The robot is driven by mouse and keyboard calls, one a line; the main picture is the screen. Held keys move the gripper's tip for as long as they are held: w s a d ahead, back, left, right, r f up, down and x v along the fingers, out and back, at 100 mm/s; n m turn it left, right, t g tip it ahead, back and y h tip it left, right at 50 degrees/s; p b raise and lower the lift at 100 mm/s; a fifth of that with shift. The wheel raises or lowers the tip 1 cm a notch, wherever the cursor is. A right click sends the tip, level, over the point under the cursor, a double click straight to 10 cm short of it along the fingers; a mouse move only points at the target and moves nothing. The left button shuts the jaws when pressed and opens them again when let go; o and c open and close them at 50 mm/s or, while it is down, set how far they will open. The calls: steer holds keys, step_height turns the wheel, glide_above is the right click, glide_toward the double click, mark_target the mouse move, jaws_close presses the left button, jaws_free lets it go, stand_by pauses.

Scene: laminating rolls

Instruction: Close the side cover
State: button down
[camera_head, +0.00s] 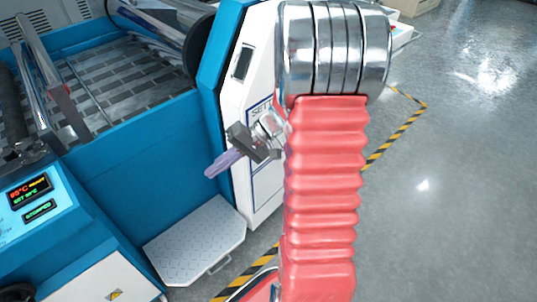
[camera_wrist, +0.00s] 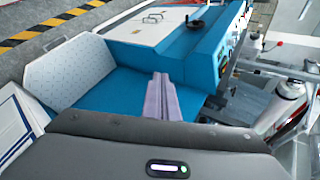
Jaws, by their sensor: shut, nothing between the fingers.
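A white panel (camera_head: 236,98), which looks like the side cover, stands upright at the right end of the blue laminating machine. It has a dark recessed slot near its top and a blue-framed label. My arm hides its right part, so I cannot tell whether it is fully shut. A white panel with blue lines also shows at the left edge of the wrist view (camera_wrist: 12,122). My gripper (camera_head: 211,172) is in front of the panel's lower left, pointing left and down. Its pale purple fingers are together and empty in the wrist view (camera_wrist: 158,84).
A metal step plate (camera_head: 195,240) sticks out low in front of the machine. A control panel (camera_head: 35,205) with a lit display is at the left. Rollers (camera_head: 42,75) lie above the machine bed. Striped tape (camera_head: 395,135) marks the floor; the grey floor at right is clear.

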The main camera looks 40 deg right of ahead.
steer(key=w+d+f+m+t, duration=0.1)
steer(key=d+f+m+t, duration=0.3)
steer(key=d, duration=0.4)
steer(key=w+d+f+m+t, duration=0.1)
steer(key=w+d+f+t, duration=0.1)
steer(key=d+f+t, duration=0.4)
steer(key=s+d+f+m+t+h, duration=0.2)
steer(key=s+d+f+m+h, duration=0.1)
steer(key=d+f, duration=0.4)
steer(key=s+d+f+m+t+h, duration=0.1)
steer(key=s+d+f+m+h, duration=0.2)
steer(key=d+f, duration=0.4)
steer(key=s+d+h, duration=0.1)
steer(key=d+h, duration=0.1)
steer(key=shift+s+d+t, duration=0.25)
steer(key=shift+d+t, duration=0.15)
steer(key=shift+w+r, duration=0.1)
steer(key=w+a, duration=0.1)
steer(key=w, duration=1.2)
steer(key=shift+w+a, duration=0.3)
steer(key=shift+w, duration=0.1)
